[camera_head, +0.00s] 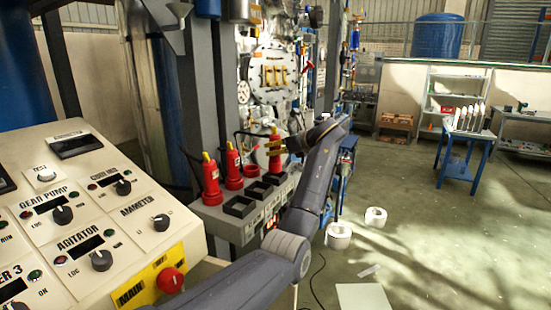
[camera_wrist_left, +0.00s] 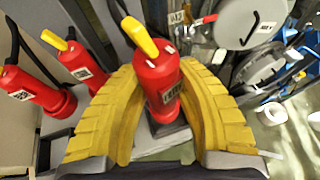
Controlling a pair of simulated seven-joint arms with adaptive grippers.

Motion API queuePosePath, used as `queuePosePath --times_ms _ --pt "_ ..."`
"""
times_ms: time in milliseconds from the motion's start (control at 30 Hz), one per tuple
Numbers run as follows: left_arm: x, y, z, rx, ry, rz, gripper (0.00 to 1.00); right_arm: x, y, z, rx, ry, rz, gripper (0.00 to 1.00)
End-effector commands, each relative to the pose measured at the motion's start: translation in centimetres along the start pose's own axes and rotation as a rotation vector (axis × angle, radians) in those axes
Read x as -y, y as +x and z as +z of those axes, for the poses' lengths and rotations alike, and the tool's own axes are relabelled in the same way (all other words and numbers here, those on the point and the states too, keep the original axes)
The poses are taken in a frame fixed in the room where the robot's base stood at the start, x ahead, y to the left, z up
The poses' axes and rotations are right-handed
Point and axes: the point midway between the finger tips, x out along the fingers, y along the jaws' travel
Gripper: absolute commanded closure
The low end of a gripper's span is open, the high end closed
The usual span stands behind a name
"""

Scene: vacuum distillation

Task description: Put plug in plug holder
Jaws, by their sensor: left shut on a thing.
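My left gripper (camera_head: 275,142) has yellow fingers closed around a red plug (camera_head: 275,162) with a yellow top. In the left wrist view the plug (camera_wrist_left: 160,88) stands between the two curved yellow fingers of the left gripper (camera_wrist_left: 158,78). The plug is roughly upright over the far end of the grey plug holder (camera_head: 240,230), which has several dark square sockets. Whether its lower end touches a socket is hidden. Two more red plugs (camera_head: 210,182) (camera_head: 233,168) stand upright at the holder's back left. My right gripper is not in view.
A cream control panel (camera_head: 100,215) with knobs and a red button (camera_head: 170,281) fills the lower left. A grey column (camera_head: 202,95) rises behind the plugs. White rings (camera_head: 339,236) lie on the floor. A blue table (camera_head: 459,165) stands in open floor at the right.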

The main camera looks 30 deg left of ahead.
Motion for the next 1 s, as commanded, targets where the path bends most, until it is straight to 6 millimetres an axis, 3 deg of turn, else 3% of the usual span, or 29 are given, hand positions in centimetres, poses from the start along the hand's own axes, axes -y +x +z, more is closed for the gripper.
queuePosePath --times_ms 300,733,767,933,1000 --pt "-0.1 1.4 -3.3 0.001 0.001 0.001 1.0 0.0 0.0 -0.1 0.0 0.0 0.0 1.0" --pt "0.0 1.5 -3.7 0.001 0.0 0.0 1.0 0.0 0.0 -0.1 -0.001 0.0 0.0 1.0" --pt "0.0 1.5 -3.7 0.0 0.0 0.0 0.64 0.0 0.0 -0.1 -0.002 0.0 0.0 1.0" --pt "0.0 1.5 -3.7 0.0 0.001 0.0 0.45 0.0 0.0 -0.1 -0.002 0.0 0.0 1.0" --pt "0.0 1.5 -3.7 0.0 0.001 0.0 0.45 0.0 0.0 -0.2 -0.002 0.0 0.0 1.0"
